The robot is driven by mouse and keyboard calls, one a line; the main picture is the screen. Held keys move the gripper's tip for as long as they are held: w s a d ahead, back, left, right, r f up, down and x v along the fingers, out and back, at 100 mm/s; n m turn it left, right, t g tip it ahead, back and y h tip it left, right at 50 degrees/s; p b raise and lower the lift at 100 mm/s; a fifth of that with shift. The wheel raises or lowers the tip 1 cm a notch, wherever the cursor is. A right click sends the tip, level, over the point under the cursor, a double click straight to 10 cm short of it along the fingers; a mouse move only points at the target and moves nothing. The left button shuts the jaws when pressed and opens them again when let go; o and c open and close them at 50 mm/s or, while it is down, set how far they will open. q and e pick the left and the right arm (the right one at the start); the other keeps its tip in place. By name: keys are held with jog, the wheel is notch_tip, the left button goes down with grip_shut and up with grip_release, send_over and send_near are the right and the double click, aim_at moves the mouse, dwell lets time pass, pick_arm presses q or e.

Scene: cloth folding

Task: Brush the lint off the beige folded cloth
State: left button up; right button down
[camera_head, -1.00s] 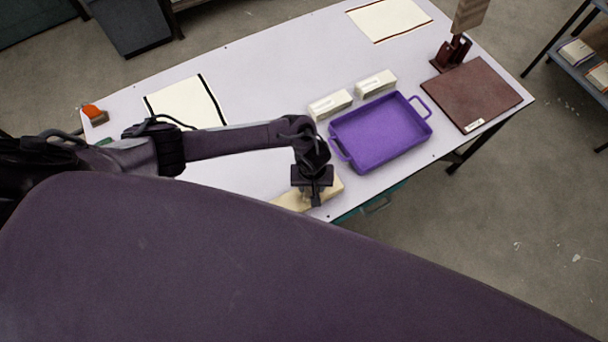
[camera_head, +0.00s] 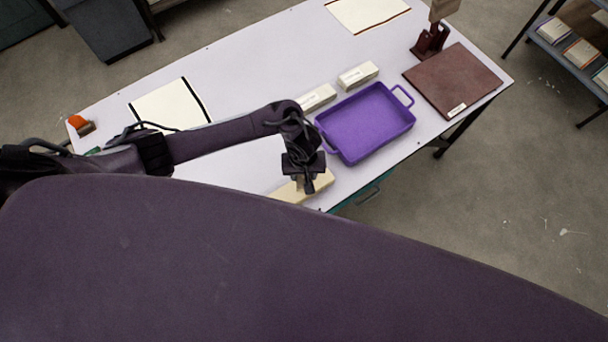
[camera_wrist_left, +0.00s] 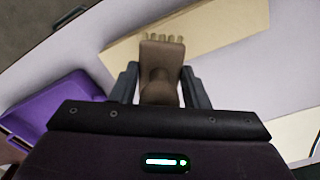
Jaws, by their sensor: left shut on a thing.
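The beige folded cloth (camera_head: 286,193) lies near the front edge of the table, partly hidden behind my left gripper in the head view. It also shows as a long flat beige strip in the left wrist view (camera_wrist_left: 215,28). My left gripper (camera_head: 304,178) is over the cloth, its fingers pointing down. It is shut on a brown brush (camera_wrist_left: 161,62), whose pale bristle tufts point at the cloth. Bristles and cloth overlap in the left wrist view; I cannot tell whether they touch. No lint can be made out. My right gripper is not in view.
A purple tray (camera_head: 366,128) stands right of the cloth, with two pale blocks (camera_head: 358,75) behind it. A dark red board (camera_head: 453,84) lies at the right end. A cream cloth with black stripes (camera_head: 165,106) lies left.

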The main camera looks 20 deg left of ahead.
pick_arm(q)
jog(key=shift+w+r, duration=0.1)
jog(key=shift+r, duration=0.55)
jog(key=shift+r, duration=1.55)
